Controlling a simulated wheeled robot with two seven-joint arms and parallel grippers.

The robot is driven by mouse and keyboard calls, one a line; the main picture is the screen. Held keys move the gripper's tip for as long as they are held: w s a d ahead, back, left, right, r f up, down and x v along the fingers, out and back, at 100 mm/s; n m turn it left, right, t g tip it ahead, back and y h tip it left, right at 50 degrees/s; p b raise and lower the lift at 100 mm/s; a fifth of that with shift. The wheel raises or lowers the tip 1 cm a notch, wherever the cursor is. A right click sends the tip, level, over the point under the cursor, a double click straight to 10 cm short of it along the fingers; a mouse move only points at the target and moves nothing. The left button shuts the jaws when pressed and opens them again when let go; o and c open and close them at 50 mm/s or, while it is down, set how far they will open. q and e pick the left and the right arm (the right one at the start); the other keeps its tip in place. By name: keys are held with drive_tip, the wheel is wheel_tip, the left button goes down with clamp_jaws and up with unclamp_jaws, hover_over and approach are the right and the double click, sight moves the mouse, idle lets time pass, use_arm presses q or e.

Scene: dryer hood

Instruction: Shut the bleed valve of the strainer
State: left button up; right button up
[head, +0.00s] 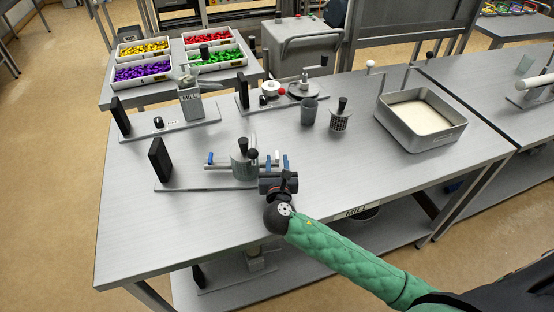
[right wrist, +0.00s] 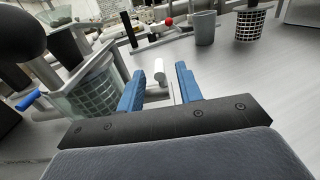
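The strainer (head: 240,168) is a grey, see-through-looking pot with black knobs on top, on a flat plate near the table's front. In the right wrist view the strainer (right wrist: 92,92) stands at the left, with a mesh body. A blue lever (head: 210,157) is on its left side; it also shows in the right wrist view (right wrist: 28,101). My right gripper (head: 274,164) is open at the strainer's right side. In the right wrist view a white-tipped handle (right wrist: 159,69) shows between the gripper's blue fingers (right wrist: 158,88), apart from both. No label marks the bleed valve. My left gripper is out of view.
A black upright panel (head: 160,160) stands left of the strainer. Behind are a mill stand (head: 190,104), a grey cup (head: 309,111), a mesh basket (head: 340,121) and a metal tray of white material (head: 460,131). The table is clear at front left.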

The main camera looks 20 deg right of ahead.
drive_tip(key=b+v, duration=0.1)
drive_tip(key=v, duration=0.3)
drive_tip(key=shift+f, duration=0.15)
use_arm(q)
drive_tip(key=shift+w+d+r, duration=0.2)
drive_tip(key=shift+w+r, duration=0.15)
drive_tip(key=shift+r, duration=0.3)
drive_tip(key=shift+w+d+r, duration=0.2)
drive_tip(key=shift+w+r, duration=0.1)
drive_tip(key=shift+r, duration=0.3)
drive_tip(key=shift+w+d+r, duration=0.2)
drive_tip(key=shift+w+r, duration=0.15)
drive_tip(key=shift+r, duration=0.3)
use_arm(e)
drive_tip(key=shift+s+a, duration=0.15)
drive_tip(key=shift+s, duration=0.55)
